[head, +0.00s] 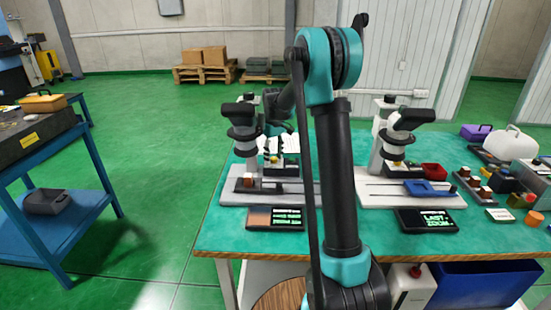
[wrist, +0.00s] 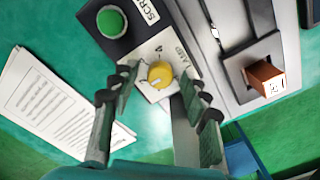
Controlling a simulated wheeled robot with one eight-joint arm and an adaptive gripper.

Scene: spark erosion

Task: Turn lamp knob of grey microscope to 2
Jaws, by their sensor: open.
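The grey microscope (head: 244,142) stands on a light base plate at the left of the green table in the head view. Its yellow lamp knob (wrist: 160,74) sits on a pale plate marked LAMP in the wrist view. The number that the knob points to is too small to read. My gripper (wrist: 160,86) is open, with one finger on each side of the knob and a visible gap to it. In the head view my arm hides part of the area beside the microscope.
A green button (wrist: 111,21) is on the same dark panel. A printed sheet (wrist: 50,105) lies to its left, and a brown block (wrist: 267,78) sits in a slot at right.

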